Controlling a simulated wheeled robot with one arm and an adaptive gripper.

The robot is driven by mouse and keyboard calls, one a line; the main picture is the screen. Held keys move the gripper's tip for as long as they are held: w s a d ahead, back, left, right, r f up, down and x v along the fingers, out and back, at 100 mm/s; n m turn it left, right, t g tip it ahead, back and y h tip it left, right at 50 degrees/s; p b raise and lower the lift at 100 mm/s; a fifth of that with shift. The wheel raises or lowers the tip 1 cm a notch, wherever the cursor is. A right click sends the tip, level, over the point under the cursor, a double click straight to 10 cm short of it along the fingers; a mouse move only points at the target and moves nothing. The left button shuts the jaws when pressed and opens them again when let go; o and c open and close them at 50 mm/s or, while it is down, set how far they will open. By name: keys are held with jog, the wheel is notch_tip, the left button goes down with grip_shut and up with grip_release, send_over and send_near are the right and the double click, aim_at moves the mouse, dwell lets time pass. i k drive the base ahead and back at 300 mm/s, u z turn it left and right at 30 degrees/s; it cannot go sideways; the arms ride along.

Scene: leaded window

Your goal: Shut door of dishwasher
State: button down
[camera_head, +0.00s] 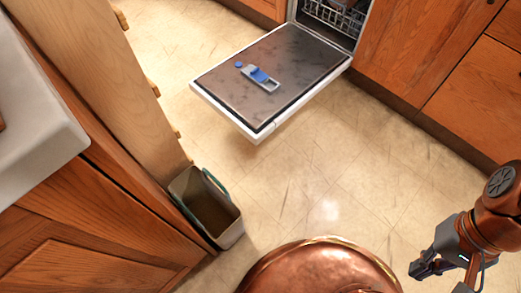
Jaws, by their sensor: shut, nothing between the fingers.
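The dishwasher door (300,62) is folded down and lies about level, its inner face up, above the tiled floor. It has a white rim and a brown-grey inner panel with a blue and grey dispenser. The dishwasher opening (335,18) shows at the top, with a white rack inside and the rest of the interior cut off by the frame. My gripper (418,268) is at the lower right, shut and empty. It is well apart from the door, nearer to the camera.
An open grey bin (207,207) stands on the floor at the left, against wooden cabinets. More wooden cabinets (420,50) line the right of the dishwasher. A white countertop (38,125) juts in at the left. The tiled floor (310,185) before the door is clear.

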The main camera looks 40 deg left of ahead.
aim_at(298, 64)
jog(key=k, duration=0.35)
jog(key=u, duration=1.5)
jog(key=i, duration=0.5)
jog(key=u, duration=0.05)
